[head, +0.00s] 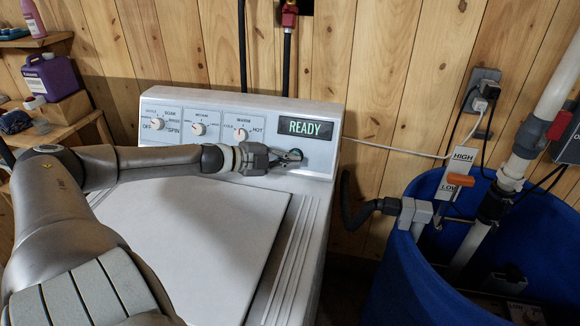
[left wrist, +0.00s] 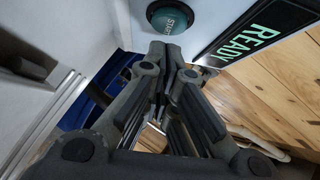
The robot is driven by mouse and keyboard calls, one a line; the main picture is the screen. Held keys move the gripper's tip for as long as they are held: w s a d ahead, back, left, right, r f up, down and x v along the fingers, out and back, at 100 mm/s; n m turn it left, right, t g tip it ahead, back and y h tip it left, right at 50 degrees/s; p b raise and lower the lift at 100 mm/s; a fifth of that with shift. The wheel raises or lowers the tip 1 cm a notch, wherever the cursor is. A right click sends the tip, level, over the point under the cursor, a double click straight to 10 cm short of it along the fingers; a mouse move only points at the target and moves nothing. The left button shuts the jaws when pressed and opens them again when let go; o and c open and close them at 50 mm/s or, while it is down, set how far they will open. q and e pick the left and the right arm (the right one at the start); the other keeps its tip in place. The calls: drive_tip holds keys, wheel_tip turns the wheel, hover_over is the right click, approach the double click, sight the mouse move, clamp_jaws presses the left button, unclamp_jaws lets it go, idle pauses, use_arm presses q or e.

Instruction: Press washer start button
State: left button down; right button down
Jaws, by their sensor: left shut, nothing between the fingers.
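The washer (head: 200,235) is white, with a raised control panel (head: 180,112) along its back. Its display (head: 304,127) reads READY in green; it also shows in the left wrist view (left wrist: 246,38). The round teal button marked START (left wrist: 170,19) shows at the top of the left wrist view, on the panel beside the display. In the head view my left gripper mostly covers the button's place below the display. My left gripper (head: 293,156) is shut and empty, its fingertips (left wrist: 172,52) just short of the button in the wrist picture; I cannot tell whether they touch.
Three dials (head: 198,129) sit on the panel, left of the display. A blue barrel (head: 400,270) with pipes and a HIGH/LOW lever stands right of the washer. A wooden shelf (head: 70,130) with a purple jug (head: 50,77) is at left. The washer lid is clear.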

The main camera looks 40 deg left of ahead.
use_arm(q)
drive_tip(key=shift+w+a+f+b, duration=0.3)
drive_tip(key=shift+w+b, duration=0.1)
drive_tip(key=shift+w, duration=0.2)
idle(0.3)
drive_tip(key=shift+w, duration=0.1)
